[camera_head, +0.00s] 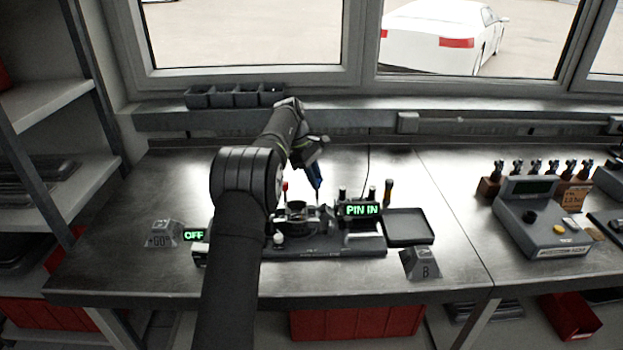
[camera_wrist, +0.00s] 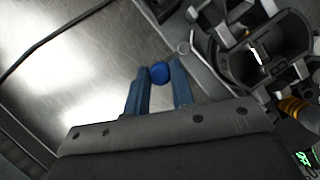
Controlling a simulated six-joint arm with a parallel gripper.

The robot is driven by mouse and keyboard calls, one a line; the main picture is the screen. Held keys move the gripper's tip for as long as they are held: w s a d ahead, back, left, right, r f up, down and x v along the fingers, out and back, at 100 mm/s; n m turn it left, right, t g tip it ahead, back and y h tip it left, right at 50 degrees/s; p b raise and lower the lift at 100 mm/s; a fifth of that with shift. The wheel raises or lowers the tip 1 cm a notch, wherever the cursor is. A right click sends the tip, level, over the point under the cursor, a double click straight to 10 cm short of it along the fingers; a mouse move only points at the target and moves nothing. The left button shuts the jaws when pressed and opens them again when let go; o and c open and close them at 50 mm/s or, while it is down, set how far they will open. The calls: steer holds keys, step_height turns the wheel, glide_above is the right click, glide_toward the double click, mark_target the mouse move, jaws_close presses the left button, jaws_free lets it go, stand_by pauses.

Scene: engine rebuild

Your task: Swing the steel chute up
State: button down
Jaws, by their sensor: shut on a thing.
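My gripper (camera_head: 317,183) reaches down over the right back part of the bench fixture (camera_head: 330,246). In the wrist view its two blue fingers (camera_wrist: 158,84) are shut on a round blue knob (camera_wrist: 160,72), which shows between the fingertips. What the knob is joined to is hidden behind the fingers. A dark, open, cup-like part of the fixture (camera_wrist: 268,58) lies to the right of the fingers, apart from them. I cannot tell which part is the steel chute; my arm covers much of the fixture in the head view.
A green display reads "PIN IN" (camera_head: 362,210); another reads "OFF" (camera_head: 194,235). A black tray (camera_head: 408,227) lies right of the fixture. A "B" block (camera_head: 421,264) and a "GO" block (camera_head: 163,234) stand on the bench. A control box (camera_head: 545,225) is far right. The back left bench is clear.

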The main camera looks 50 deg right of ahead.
steer(key=m, duration=0.1)
steer(key=s+d+m+y, duration=0.1)
steer(key=m, duration=0.1)
steer(key=shift+m, duration=0.3)
steer(key=shift+s+d+m+y, duration=0.15)
steer(key=shift+s+m+y, duration=0.2)
steer(key=shift+m, duration=0.45)
steer(key=shift+s+d+m+y, duration=0.2)
steer(key=shift+m+y, duration=0.25)
steer(key=shift+m, duration=0.35)
steer(key=shift+a, duration=0.1)
steer(key=c, duration=1.3)
jaws_free()
steer(key=shift+o, duration=0.2)
